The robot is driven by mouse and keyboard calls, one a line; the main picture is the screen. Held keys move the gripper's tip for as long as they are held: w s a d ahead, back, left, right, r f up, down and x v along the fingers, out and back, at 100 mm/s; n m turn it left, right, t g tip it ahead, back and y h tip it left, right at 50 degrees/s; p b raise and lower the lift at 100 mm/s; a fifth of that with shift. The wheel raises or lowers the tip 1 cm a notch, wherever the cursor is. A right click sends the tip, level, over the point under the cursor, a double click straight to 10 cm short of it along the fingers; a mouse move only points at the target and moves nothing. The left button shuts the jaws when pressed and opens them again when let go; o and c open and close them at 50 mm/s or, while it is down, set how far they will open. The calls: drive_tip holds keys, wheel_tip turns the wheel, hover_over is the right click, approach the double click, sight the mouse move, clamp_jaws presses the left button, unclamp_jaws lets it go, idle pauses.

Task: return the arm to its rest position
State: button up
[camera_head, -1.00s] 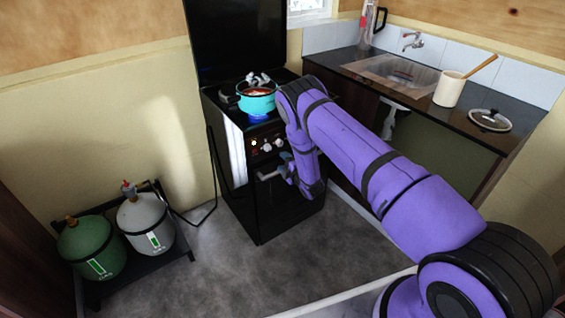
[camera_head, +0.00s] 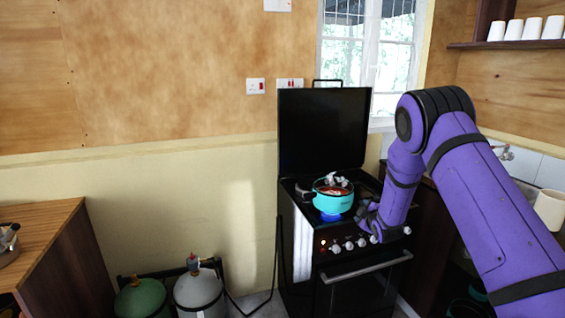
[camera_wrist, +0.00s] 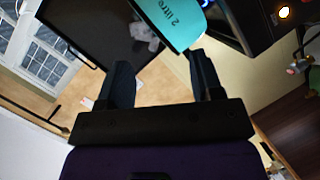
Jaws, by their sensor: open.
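My purple arm reaches in from the right in the head view, with its elbow raised and its forearm hanging down at the stove front. My gripper (camera_head: 367,217) is beside the stove's knobs, just right of the teal pot. In the wrist view my gripper (camera_wrist: 165,80) has its two dark fingers apart with nothing between them. The teal pot (camera_head: 334,203) sits on a burner with a blue flame under it and reddish content inside. It also shows close beyond the fingers in the wrist view (camera_wrist: 172,22), marked "2 litre".
The black stove (camera_head: 350,290) has its lid (camera_head: 322,130) raised. A green gas cylinder (camera_head: 142,298) and a grey one (camera_head: 199,292) stand left of it. A wooden counter (camera_head: 45,235) is at far left.

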drive_tip(key=s+d+r+m+g+h, duration=0.15)
drive_tip(key=s+r+m, duration=0.25)
drive_tip(key=s+r, duration=0.75)
drive_tip(key=s+d+r+m+g, duration=0.1)
drive_tip(key=s+r+m+g, duration=0.2)
drive_tip(key=s+r, duration=0.85)
drive_tip(key=s+r+m+g, duration=0.2)
drive_tip(key=s+r+m, duration=0.1)
drive_tip(key=s, duration=1.3)
drive_tip(key=s+a+r+m+g, duration=0.1)
drive_tip(key=s+r+m+g, duration=0.2)
drive_tip(key=s, duration=1.4)
wheel_tip(320, 180, up, 3)
drive_tip(key=shift+a+f, duration=0.1)
drive_tip(key=shift+a, duration=0.2)
